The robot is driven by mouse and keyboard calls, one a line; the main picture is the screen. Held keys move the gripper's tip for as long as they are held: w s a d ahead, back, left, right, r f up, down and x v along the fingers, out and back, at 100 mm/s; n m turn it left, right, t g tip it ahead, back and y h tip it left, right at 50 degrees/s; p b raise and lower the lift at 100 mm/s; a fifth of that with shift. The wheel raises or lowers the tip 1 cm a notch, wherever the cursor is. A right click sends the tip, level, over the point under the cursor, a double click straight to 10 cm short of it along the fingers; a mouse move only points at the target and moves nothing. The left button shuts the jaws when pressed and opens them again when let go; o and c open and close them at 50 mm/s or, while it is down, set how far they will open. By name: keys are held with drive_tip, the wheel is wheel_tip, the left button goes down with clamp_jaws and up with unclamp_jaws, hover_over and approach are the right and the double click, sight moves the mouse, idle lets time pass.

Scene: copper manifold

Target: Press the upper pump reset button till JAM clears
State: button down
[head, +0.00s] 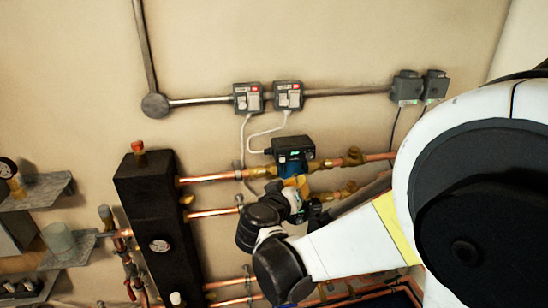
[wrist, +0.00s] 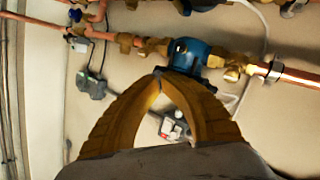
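The upper pump (head: 291,158) is a blue body with a black control box (head: 289,145) on top, set in the upper copper pipe. A small green-lit patch shows on the box, too small to read. In the wrist view, which is turned over, the blue pump (wrist: 187,54) is just beyond my fingertips. My gripper (head: 303,182) is in front of the pump's lower right side in the head view. In the wrist view its yellow fingers (wrist: 160,73) meet at the tips, with nothing between them. They hide part of the control box and I cannot see the reset button or tell contact.
A tall black manifold (head: 157,225) with a gauge stands at the left. Two switch boxes (head: 247,98) (head: 288,95) and two grey sockets (head: 407,87) (head: 435,84) are on the wall above. Pale cables hang near the pump. Brass valves (head: 354,157) and copper pipes are close by.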

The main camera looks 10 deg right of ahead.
approach(292, 161)
drive_tip(key=shift+s+d+x, duration=0.15)
drive_tip(key=shift+x, duration=1.1)
drive_tip(key=shift+s+d+x, duration=0.1)
drive_tip(key=shift+d+x, duration=0.05)
drive_tip(key=shift+x, duration=1.1)
drive_tip(key=shift+w+f, duration=0.15)
drive_tip(key=shift+w, duration=0.3)
drive_tip(key=shift+w+b, duration=0.3)
drive_tip(key=shift+w, duration=0.15)
drive_tip(key=shift+s, duration=0.9)
drive_tip(key=s, duration=0.5)
idle(0.3)
